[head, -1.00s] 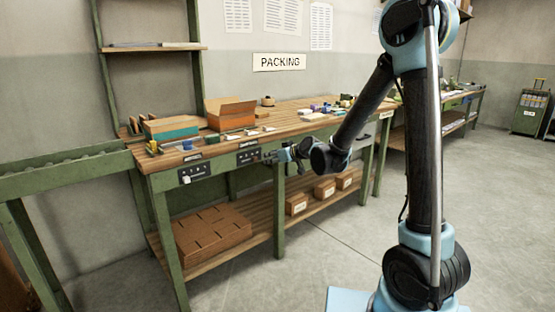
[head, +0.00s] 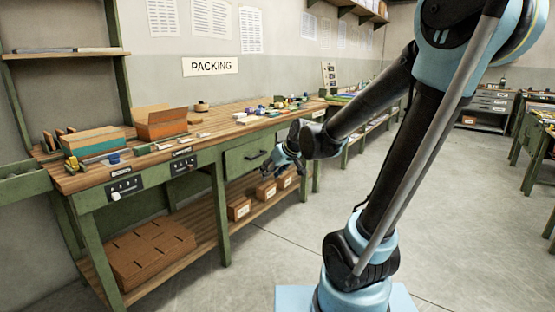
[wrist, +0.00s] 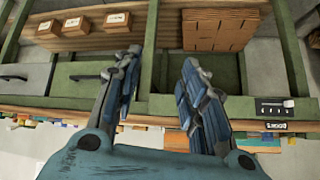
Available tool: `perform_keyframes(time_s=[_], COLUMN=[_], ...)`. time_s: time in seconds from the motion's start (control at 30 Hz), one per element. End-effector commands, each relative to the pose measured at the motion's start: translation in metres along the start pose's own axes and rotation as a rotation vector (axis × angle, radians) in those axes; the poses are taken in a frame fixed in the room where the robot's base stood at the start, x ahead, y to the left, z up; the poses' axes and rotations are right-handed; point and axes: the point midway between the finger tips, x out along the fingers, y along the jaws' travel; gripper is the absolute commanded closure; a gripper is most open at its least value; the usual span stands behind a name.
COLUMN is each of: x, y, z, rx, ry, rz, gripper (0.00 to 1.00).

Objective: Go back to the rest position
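My gripper (head: 284,158) hangs at the end of my folded arm, in front of the packing bench (head: 215,150) near its green drawer. In the wrist view my gripper (wrist: 160,68) shows two blue-grey fingers spread apart with nothing between them. The wrist view looks at the bench's front, upside down, with the bench edge below and the lower shelf above. No contact between the fingers and the bench is visible. No rest position is marked in view.
Open boxes (head: 160,124) and small items stand on the bench top. Small cartons (head: 239,208) and flat cardboard (head: 150,252) lie on its lower shelf. Other benches and a drawer cabinet (head: 490,105) stand at the back right. The grey floor (head: 450,200) to the right is open.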

Motion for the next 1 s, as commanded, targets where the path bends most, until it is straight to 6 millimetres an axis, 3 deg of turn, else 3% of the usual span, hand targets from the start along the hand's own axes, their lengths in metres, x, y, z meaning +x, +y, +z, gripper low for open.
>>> perform_keyframes(time_s=[0.4,0.8,1.0], x=[-0.075,-0.131,-0.146], y=[0.037,0.045,0.043], z=[0.122,0.243,0.280], rx=[0.197,0.412,0.489], ry=[-0.213,-0.407,-0.468], rz=[0.142,0.291,0.342], gripper=[0.62,0.62,0.62])
